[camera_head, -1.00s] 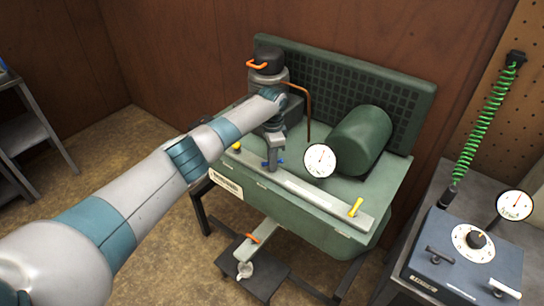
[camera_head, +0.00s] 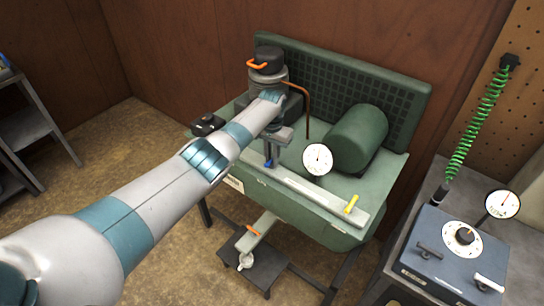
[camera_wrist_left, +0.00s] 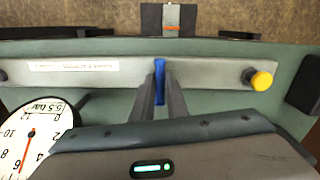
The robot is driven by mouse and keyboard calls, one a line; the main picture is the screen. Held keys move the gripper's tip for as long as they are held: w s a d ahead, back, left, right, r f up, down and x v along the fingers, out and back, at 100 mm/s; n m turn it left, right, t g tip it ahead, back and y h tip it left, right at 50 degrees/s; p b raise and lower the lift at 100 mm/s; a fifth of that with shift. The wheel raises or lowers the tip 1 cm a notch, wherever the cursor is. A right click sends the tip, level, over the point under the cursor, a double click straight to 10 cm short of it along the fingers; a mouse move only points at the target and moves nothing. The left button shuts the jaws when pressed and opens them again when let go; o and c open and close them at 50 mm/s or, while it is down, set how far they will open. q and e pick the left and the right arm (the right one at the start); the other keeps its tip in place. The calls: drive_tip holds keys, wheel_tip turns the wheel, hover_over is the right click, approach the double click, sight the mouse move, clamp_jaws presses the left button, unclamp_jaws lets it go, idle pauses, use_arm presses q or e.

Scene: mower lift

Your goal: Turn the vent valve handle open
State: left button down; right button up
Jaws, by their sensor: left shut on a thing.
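The vent valve handle is a small blue lever (camera_wrist_left: 160,81) on the grey rail (camera_wrist_left: 215,74) along the front of the green machine (camera_head: 330,222). In the wrist view my left gripper (camera_wrist_left: 161,88) is shut with its two fingers on either side of the handle. The handle's length runs along the fingers in that view. In the head view the gripper (camera_head: 269,160) reaches down to the rail, and a bit of blue shows there. My forearm hides the rail's left end. My right gripper is in neither view.
A white gauge (camera_head: 317,159) and green cylinder (camera_head: 360,139) stand right of the gripper. Yellow knobs (camera_head: 352,204) (camera_wrist_left: 262,81) sit at the rail's ends. A black-topped unit with an orange handle (camera_head: 257,65) rises behind. A blue box (camera_head: 452,258) stands on the right bench.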

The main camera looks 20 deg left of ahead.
use_arm(q)
drive_tip(key=shift+w+r+n, duration=0.1)
drive_tip(key=shift+n, duration=0.2)
drive_tip(key=c, duration=1.9)
unclamp_jaws()
drive_tip(key=shift+o, duration=0.2)
drive_tip(key=shift+r, duration=0.55)
wheel_tip(320, 180, up, 16)
drive_tip(key=b, duration=0.3)
drive_tip(key=shift+r+b, duration=0.15)
drive_tip(key=shift+b, duration=0.25)
